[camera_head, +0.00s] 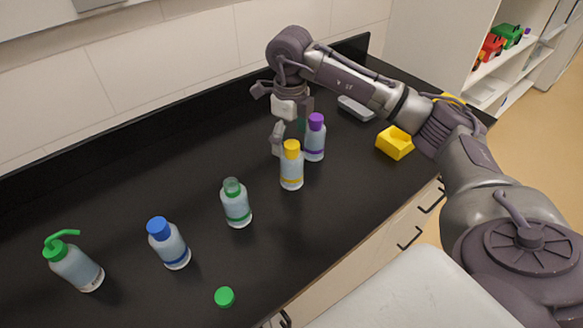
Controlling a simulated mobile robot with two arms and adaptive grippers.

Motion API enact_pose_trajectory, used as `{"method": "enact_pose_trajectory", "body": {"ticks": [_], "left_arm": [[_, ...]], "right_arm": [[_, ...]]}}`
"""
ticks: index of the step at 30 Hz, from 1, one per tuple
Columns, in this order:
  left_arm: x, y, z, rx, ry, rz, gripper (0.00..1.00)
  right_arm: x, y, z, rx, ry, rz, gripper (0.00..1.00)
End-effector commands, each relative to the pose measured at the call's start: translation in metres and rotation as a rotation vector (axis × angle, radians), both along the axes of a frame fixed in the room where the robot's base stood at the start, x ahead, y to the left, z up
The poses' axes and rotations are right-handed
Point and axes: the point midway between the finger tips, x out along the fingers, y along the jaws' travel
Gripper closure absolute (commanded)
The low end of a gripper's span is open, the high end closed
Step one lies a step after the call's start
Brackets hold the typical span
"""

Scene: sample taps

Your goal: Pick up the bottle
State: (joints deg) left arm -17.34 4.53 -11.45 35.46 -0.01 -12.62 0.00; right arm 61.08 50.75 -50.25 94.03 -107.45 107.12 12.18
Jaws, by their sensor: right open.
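Several bottles stand on the black counter: one with a purple cap (314,141), one with a yellow cap (291,168), an uncapped one with a green neck and band (237,206), one with a blue cap (169,245), and a wash bottle with a green spout (76,265). My right gripper (291,133) is open and points down just behind the purple-capped and yellow-capped bottles. One finger shows left of them; the other is partly hidden by the purple-capped bottle. Something dark green shows between the fingers, mostly hidden. My left gripper is not in view.
A loose green cap (224,297) lies near the counter's front edge. A yellow block (395,143) and a grey flat object (355,108) lie at the right, near my right arm. The tiled wall (140,70) bounds the back; the back left counter (130,180) is clear.

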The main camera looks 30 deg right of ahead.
Motion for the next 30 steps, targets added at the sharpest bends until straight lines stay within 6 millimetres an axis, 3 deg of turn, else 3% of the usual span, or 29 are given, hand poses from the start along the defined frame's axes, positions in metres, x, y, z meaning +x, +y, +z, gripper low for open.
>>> {"method": "enact_pose_trajectory", "body": {"ticks": [8, 13, 18, 26, 30], "left_arm": [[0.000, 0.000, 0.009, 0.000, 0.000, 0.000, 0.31], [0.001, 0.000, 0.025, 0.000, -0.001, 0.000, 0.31], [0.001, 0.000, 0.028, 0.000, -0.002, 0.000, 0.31], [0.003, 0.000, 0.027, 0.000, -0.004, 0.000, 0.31], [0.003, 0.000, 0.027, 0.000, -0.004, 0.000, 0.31]], "right_arm": [[0.000, -0.001, -0.022, 0.001, 0.002, -0.001, 0.10], [0.001, -0.006, -0.045, 0.000, 0.005, -0.001, 0.10], [0.002, -0.006, -0.066, 0.001, 0.000, 0.001, 0.10], [0.002, -0.005, -0.069, 0.002, -0.001, 0.002, 0.10], [0.002, -0.005, -0.069, 0.002, -0.001, 0.001, 0.33]]}}
